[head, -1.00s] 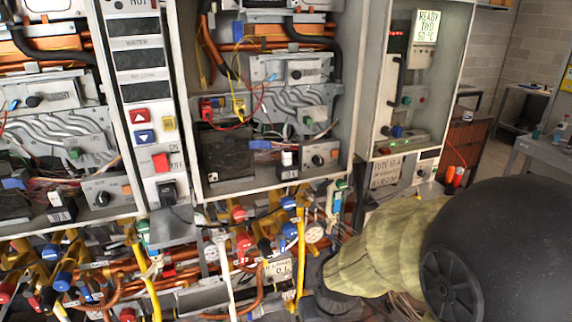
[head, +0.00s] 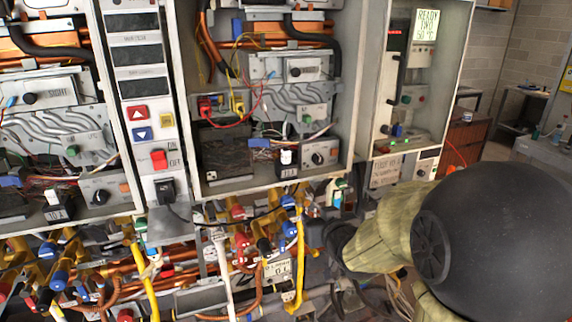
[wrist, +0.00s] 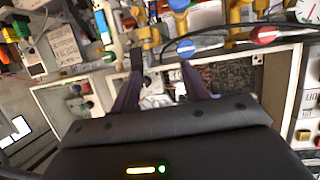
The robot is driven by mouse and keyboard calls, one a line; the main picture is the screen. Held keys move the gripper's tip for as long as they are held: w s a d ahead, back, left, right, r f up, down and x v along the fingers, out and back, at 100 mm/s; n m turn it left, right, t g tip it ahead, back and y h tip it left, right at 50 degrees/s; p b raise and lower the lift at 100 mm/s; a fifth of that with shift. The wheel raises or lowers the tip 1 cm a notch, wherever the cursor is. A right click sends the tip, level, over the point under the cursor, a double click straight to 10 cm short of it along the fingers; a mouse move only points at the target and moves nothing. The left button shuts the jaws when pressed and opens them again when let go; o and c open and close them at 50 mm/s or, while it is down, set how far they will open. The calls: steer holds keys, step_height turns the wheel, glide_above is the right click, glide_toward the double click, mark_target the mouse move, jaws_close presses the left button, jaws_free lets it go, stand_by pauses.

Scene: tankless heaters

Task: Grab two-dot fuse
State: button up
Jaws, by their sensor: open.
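A black-and-white fuse-like block (head: 287,166) stands at the bottom of the middle open heater cabinet. A similar block (head: 57,205) is at the bottom of the left cabinet. Their dots are too small to make out, so I cannot tell which is the two-dot fuse. My gripper (wrist: 161,68) is open in the wrist view, its two dark fingers spread and pointing towards the open cabinet and pipes. I see nothing held between them. In the head view my arm comes in from the lower right, and the fingers cannot be made out there.
Pipes with blue and red valve handles (head: 285,255) crowd the space under the cabinets. The middle cabinet's lower rim (head: 265,187) and side wall stand near my wrist. A right-hand cabinet has a lit display (head: 427,24). Loose wires (head: 235,105) hang inside the middle cabinet.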

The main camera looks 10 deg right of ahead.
step_height(320, 180, up, 6)
steer(key=w+n+t+y, duration=0.1)
steer(key=t+y, duration=0.1)
steer(key=t, duration=0.1)
steer(key=shift+w+a+r+t, duration=0.25)
steer(key=shift+w+a+t, duration=0.05)
steer(key=shift+w, duration=0.1)
steer(key=shift+w, duration=0.1)
steer(key=p, duration=0.5)
glide_toward(289, 159)
steer(key=w, duration=0.5)
steer(key=shift+w+a, duration=0.2)
steer(key=shift+a, duration=0.2)
steer(key=shift+w, duration=0.3)
